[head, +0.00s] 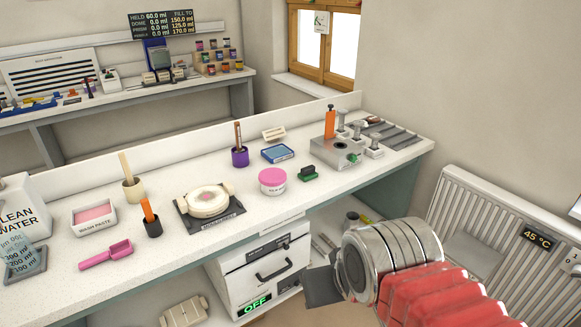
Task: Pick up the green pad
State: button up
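A small dark green block (308,173) lies on the white worktop, right of a pink-lidded tub (272,181) and left of a grey metal device. It is the only thing on the bench that looks like a green pad; its details are too small to make out. My gripper (325,285) is low in front of the bench, right of the white cabinet and below the worktop, well apart from the green block. Only a dark part of it shows at the end of my metal wrist, and its fingers cannot be made out.
A grey device (342,150) with an orange handle is to the right. A round cream piece on a dark scale (207,203) is to the left. A radiator (490,225) stands at the right.

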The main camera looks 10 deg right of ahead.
aim_at(307, 173)
jog(key=u, duration=0.3)
jog(key=i, duration=1.5)
jog(key=u, duration=0.2)
